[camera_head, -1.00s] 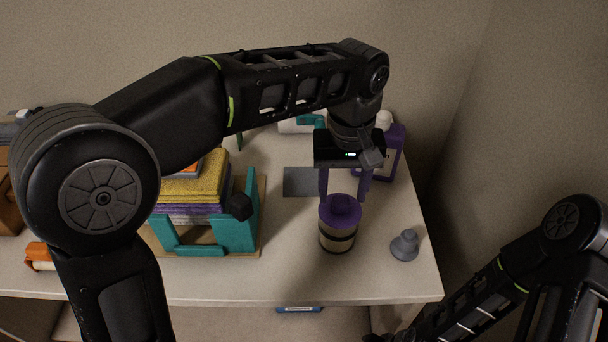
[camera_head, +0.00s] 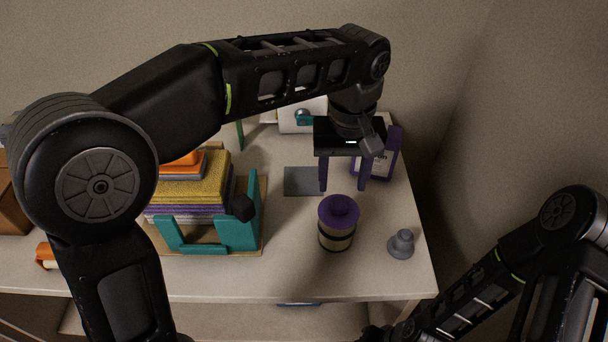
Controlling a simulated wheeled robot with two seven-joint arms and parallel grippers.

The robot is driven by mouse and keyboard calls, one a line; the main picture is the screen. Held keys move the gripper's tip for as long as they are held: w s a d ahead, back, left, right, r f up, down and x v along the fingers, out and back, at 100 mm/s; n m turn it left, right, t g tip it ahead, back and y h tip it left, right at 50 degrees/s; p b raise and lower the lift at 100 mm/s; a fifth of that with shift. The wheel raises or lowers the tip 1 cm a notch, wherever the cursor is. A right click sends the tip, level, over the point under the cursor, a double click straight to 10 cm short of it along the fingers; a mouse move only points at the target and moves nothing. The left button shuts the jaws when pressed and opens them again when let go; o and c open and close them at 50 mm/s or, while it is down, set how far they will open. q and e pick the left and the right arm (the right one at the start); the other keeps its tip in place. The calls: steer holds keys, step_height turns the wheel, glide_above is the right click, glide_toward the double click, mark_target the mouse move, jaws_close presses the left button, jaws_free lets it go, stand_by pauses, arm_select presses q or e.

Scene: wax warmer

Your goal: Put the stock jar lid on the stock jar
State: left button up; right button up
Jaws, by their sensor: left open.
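The stock jar (camera_head: 337,239) is a tan, round jar with a dark band, upright on the table near its front right. The purple stock jar lid (camera_head: 339,210) with a raised knob sits on top of the jar. It looks level, though I cannot see how tightly it is seated. My left gripper (camera_head: 343,188) is above and behind the lid, with its two purple fingers apart and nothing between them. My right arm is at the lower right; its gripper is not clearly seen.
A grey cone-shaped object (camera_head: 401,244) stands right of the jar. A grey flat mat (camera_head: 303,181) lies behind it. A teal holder (camera_head: 252,205) with folded towels (camera_head: 190,190) is at left. The table's front edge is close.

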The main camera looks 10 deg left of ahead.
arm_select(q)
steer(key=shift+r+p, duration=0.7)
steer(key=shift+r, duration=0.25)
steer(key=shift+f, duration=0.1)
